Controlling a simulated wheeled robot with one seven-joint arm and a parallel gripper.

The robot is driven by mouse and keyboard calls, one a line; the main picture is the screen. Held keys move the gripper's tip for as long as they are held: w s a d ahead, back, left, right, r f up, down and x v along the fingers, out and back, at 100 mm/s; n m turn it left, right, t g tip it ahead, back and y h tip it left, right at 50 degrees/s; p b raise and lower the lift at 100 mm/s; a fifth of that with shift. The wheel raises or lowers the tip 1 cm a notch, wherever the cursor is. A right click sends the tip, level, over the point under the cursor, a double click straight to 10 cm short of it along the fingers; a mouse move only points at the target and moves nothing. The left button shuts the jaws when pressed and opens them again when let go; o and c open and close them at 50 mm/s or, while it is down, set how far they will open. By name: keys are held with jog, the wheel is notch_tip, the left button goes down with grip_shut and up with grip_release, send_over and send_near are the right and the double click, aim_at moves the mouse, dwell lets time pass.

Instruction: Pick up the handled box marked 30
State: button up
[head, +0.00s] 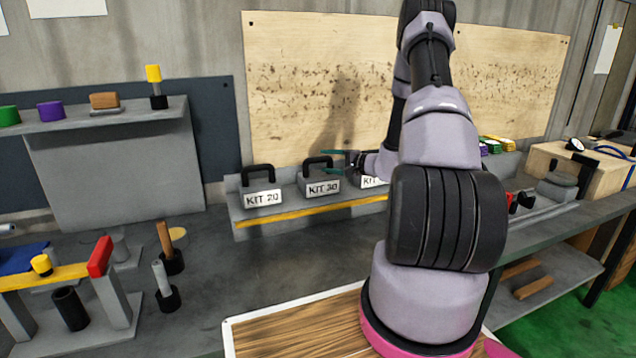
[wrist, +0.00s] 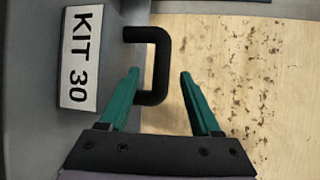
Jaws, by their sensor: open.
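The handled box marked KIT 30 (head: 321,185) stands on a grey ledge, the middle of a row of similar boxes. It is a grey box with a white label and a black handle on top. In the wrist view its label (wrist: 80,58) is at the upper left and its black handle (wrist: 158,65) is in the middle. My gripper (head: 335,152) is open, with teal fingers at handle height. Contact with the handle cannot be told.
A box marked KIT 20 (head: 262,197) stands to the left. Another KIT box (head: 371,181) stands close to the right, partly hidden by my arm. A yellow strip (head: 300,212) runs along the ledge front. A wooden board (head: 320,75) rises behind.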

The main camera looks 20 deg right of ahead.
aim_at(321, 160)
jog(key=x, duration=0.4)
jog(key=shift+w+a, duration=0.25)
jog(key=shift+a, duration=0.15)
grip_shut()
jog(key=shift+r, duration=0.1)
dwell(0.9)
